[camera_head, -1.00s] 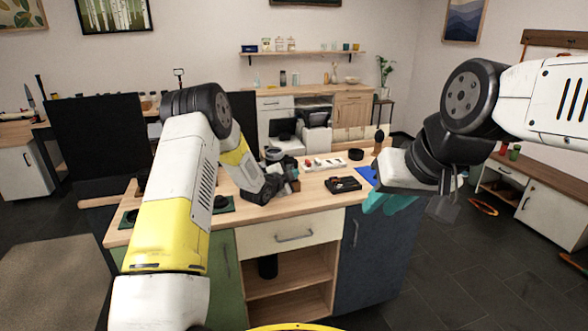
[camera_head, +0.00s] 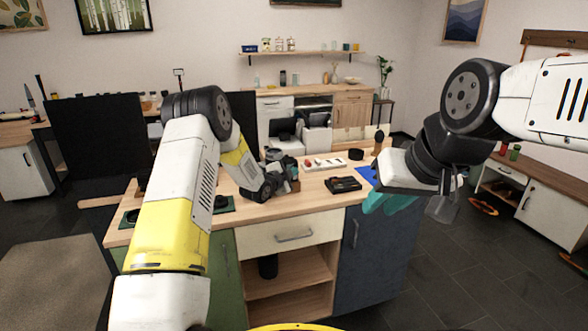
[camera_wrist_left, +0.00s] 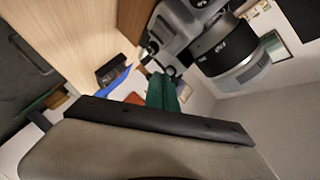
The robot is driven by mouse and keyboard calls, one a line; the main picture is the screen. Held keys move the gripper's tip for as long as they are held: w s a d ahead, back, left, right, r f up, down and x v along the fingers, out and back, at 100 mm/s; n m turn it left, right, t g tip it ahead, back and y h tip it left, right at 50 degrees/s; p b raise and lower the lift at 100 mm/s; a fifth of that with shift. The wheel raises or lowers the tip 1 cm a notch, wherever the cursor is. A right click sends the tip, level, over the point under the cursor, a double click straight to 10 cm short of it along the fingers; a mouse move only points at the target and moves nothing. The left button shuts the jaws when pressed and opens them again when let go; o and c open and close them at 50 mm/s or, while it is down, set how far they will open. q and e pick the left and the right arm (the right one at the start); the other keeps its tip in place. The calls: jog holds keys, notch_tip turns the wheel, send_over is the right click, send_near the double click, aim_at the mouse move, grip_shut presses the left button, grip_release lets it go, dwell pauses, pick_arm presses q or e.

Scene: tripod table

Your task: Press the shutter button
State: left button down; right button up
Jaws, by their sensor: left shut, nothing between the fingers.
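The grey camera with a black lens (camera_wrist_left: 215,45) fills the upper right of the left wrist view. In the head view, a grey-and-dark shape behind my left gripper appears to be part of it (camera_head: 283,160). My left gripper (camera_wrist_left: 163,92) is shut and empty, its teal fingers close beside the camera body. I cannot tell whether they touch it, and the shutter button is not clearly distinguishable. In the head view my left gripper (camera_head: 292,180) is over the tabletop, mostly hidden by its wrist. My right gripper (camera_head: 390,203) has teal fingers, off the table's front right edge; its opening is unclear.
The wooden tabletop (camera_head: 310,205) holds a black tray (camera_head: 343,184), a white strip with small coloured items (camera_head: 324,164), a blue sheet (camera_head: 366,174) and a dark green mat (camera_head: 231,206). A dark upright object (camera_head: 379,142) stands at the back right. The front middle is clear.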

pick_arm(q)
jog(key=shift+w, duration=0.15)
jog(key=shift+s+d, duration=0.15)
jog(key=shift+s, duration=0.55)
jog(key=s, duration=0.1)
jog(key=s+d, duration=0.1)
jog(key=s, duration=0.2)
jog(key=shift+s+d, duration=0.3)
jog(key=shift+s, duration=0.1)
dwell(2.4)
jog(key=shift+s+d, duration=0.3)
jog(key=shift+s, duration=0.6)
jog(key=shift+s+d, duration=0.25)
jog(key=shift+s, duration=0.65)
